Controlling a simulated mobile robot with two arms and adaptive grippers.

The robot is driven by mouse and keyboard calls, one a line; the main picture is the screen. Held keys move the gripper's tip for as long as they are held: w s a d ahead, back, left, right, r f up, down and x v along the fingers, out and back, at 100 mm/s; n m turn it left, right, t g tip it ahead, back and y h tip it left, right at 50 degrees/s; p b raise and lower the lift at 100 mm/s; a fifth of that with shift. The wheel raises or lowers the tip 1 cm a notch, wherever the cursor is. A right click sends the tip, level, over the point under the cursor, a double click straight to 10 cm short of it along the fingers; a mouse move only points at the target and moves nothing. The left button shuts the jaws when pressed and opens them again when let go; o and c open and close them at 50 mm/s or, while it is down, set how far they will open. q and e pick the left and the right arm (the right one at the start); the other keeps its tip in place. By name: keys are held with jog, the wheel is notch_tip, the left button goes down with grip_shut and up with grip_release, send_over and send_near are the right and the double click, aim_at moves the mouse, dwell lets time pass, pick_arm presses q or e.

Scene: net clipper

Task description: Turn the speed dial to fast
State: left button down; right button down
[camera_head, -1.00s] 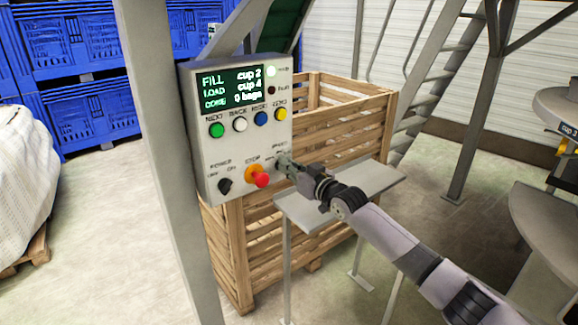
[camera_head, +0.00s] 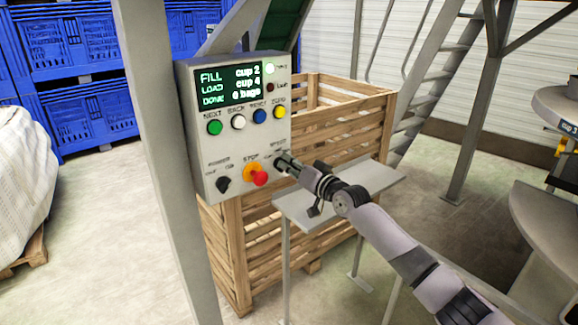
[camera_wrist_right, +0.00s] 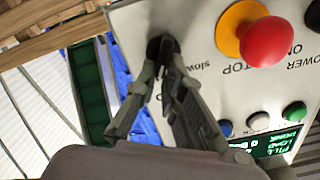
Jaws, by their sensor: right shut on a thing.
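The grey control box (camera_head: 203,148) is fixed to a post in the head view. The black speed dial (camera_wrist_right: 160,47) sits at the box's lower right corner; in the right wrist view the printed word "slow" shows beside it. My right gripper (camera_head: 283,161) is at that corner, its two fingers (camera_wrist_right: 163,62) closed on the dial. The fingers hide much of the dial, and its pointer cannot be read. In the head view the gripper covers the dial. My left gripper is not in view.
Left of the dial are the red stop button (camera_head: 261,179) on its yellow base and the black power switch (camera_head: 223,184). Above are coloured buttons and a lit screen (camera_head: 230,87). A grey shelf (camera_head: 376,188) lies under my right arm, beside a wooden crate (camera_head: 358,119).

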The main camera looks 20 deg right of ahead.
jog(key=shift+d+f+m, duration=0.15)
jog(key=shift+d+m, duration=0.05)
jog(key=shift+m, duration=1.3)
jog(key=c, duration=1.7)
grip_release()
jog(key=v, duration=1.2)
